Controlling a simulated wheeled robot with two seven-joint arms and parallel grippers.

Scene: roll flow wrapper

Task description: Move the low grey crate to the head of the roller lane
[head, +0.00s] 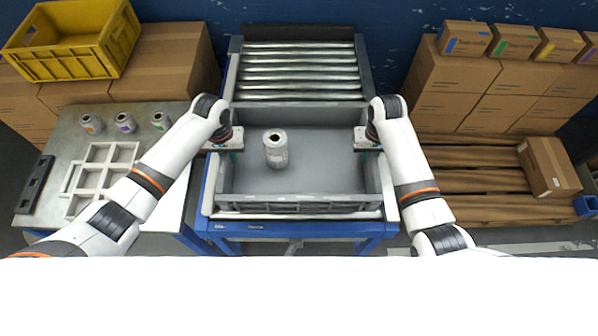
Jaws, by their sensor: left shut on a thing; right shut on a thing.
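The low grey crate (300,203) sits at the near end of the roller lane (300,70), over the blue-framed stand. A grey-white can with a dark top (275,150) stands upright inside it, left of the middle. My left gripper (234,139) is shut on the crate's left wall. My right gripper (361,139) is shut on the crate's right wall. The fingertips are small and partly hidden by the crate walls. Bare rollers show beyond the crate's far wall. I cannot tell whether the crate rests on the lane or is slightly raised.
A metal table (60,140) at left holds a white divided rack (100,170), several small cans and a dark bar (35,185). A yellow crate (70,45) sits on cartons behind it. At right are stacked cartons (465,80) and a pallet with one carton (550,165).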

